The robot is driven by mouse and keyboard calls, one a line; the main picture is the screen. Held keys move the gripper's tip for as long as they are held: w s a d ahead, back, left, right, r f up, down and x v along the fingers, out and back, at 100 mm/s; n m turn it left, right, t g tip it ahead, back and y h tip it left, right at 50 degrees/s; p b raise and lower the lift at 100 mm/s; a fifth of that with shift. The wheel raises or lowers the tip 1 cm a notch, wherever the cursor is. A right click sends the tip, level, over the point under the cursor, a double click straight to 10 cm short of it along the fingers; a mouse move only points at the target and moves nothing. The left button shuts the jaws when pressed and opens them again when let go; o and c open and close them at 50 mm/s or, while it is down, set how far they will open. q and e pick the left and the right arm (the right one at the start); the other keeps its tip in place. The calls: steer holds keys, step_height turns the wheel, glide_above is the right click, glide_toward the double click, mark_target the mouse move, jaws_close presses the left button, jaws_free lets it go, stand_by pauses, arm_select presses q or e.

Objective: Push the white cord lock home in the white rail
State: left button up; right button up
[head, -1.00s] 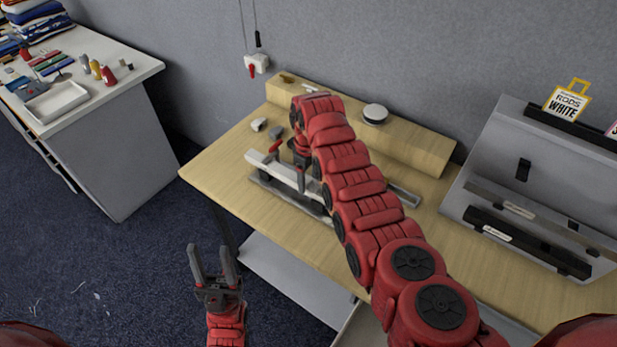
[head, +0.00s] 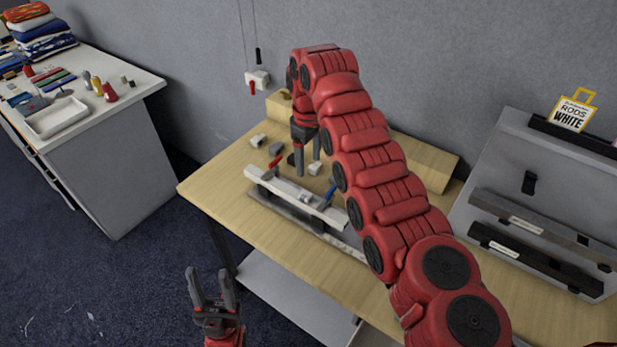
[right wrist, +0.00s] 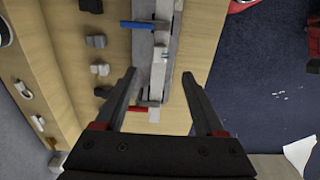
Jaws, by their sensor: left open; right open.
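The white rail (head: 290,194) lies along a grey fixture on the wooden bench, with a red-handled clamp (head: 275,161) near its left end and a blue-handled one (head: 329,192) further right. In the right wrist view the rail (right wrist: 158,70) runs between my fingers. A pale block (right wrist: 154,114) sits at its near end; I cannot tell whether this is the cord lock or how deep it sits. My right gripper (head: 308,162) is open and empty, pointing down above and behind the rail. My left gripper (head: 209,286) is open and empty, in front of the bench.
Small white and grey parts, including a white one (head: 257,140), lie behind the rail. A wooden ledge (head: 425,155) runs along the back. A grey rack (head: 540,190) holding rods stands at right. A white side table (head: 110,125) stands at left.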

step_height(320, 180, up, 4)
steer(key=shift+r, duration=0.2)
stand_by(0.7)
